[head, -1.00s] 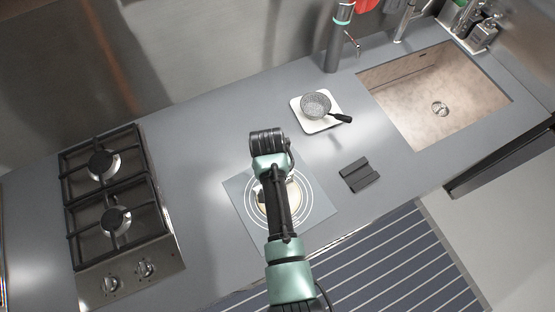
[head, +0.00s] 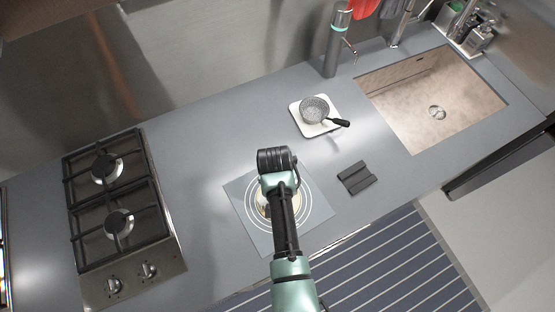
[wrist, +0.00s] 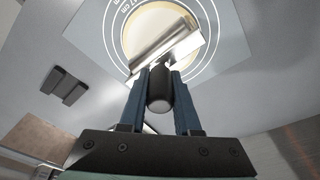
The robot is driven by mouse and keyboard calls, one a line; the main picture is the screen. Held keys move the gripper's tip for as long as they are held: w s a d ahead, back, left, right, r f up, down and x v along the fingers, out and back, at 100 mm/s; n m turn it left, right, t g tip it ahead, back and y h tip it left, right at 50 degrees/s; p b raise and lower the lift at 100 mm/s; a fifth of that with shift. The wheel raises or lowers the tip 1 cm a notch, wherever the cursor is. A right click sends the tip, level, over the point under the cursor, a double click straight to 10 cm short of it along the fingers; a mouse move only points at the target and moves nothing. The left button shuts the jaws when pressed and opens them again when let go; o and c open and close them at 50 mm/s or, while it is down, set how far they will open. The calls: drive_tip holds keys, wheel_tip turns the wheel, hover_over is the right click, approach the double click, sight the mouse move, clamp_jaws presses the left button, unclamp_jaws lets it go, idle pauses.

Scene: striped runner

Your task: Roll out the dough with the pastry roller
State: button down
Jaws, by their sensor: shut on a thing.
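My gripper (wrist: 160,82) is shut on the dark handle (wrist: 159,100) of the pastry roller (wrist: 172,46). The roller's silver cylinder lies across the pale, round dough (wrist: 148,24) in the wrist view. Whether it touches the dough is hard to tell. The dough is on a grey mat (wrist: 222,58) with white rings. In the head view, my arm covers the gripper, the roller and much of the dough; a slice of dough (head: 263,206) shows left of the arm on the mat (head: 240,192).
A dark grooved block (head: 357,178) lies right of the mat; it also shows in the wrist view (wrist: 65,86). A pan (head: 314,108) sits on a white board (head: 298,117) behind. The stove (head: 120,220) is left, the sink (head: 440,90) right. The counter between stove and mat is clear.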

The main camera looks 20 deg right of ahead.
drive_tip(key=shift+s+f, duration=0.2)
drive_tip(key=shift+s+r+p, duration=0.15)
drive_tip(key=shift+s+p, duration=0.6)
drive_tip(key=shift+s, duration=0.05)
drive_tip(key=shift+s+d+p, duration=0.1)
drive_tip(key=shift+s+p, duration=0.2)
drive_tip(key=shift+s, duration=0.25)
drive_tip(key=shift+w+b, duration=0.65)
drive_tip(key=shift+w, duration=0.6)
drive_tip(key=shift+w+r, duration=0.15)
drive_tip(key=shift+w, duration=0.15)
drive_tip(key=shift+w, duration=0.15)
